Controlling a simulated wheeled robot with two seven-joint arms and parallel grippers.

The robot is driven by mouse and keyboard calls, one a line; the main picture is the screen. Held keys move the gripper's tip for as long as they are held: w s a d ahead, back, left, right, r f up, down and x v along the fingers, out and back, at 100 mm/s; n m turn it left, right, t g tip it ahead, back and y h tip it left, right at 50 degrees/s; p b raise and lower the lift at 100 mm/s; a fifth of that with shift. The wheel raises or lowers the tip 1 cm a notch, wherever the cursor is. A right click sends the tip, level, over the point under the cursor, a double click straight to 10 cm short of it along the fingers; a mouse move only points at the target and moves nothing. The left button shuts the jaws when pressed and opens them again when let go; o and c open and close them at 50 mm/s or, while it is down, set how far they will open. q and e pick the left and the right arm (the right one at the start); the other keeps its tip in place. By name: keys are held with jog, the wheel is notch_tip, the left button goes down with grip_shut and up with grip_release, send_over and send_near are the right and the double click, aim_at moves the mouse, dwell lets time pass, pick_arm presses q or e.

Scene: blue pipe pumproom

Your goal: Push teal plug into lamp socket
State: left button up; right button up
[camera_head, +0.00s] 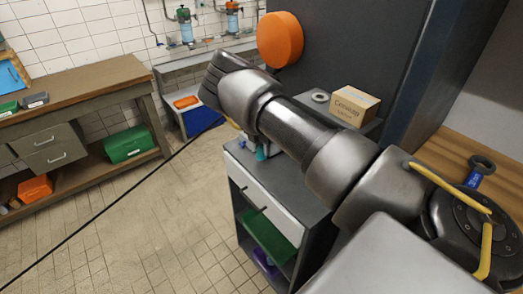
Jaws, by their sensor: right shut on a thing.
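A small teal piece (262,153), which looks like the teal plug, shows just below my right arm, over the near end of the grey cabinet. My right gripper (256,143) is mostly hidden behind that arm at the same spot. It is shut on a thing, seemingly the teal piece. Its fingertips cannot be made out. The lamp socket cannot be made out; the arm covers part of the cabinet top. My left gripper is not in view.
The grey cabinet (265,181) has a white drawer front and open shelves. A cardboard box (354,105) and a grey ring (320,96) stand on its top. A black cord (110,195) runs across the left. A workbench (75,87) stands at left; the tiled floor between is clear.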

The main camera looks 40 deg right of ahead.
jog(key=s+a+r+p, duration=0.2)
jog(key=a+r+p, duration=0.2)
jog(key=a+r, duration=0.1)
jog(key=s+a+r+p, duration=0.2)
jog(key=a+r+p, duration=0.2)
jog(key=a, duration=0.4)
jog(key=shift+s+r+p, duration=0.25)
jog(key=shift+r+p, duration=0.05)
jog(key=shift+r, duration=0.1)
jog(key=shift+a, duration=0.2)
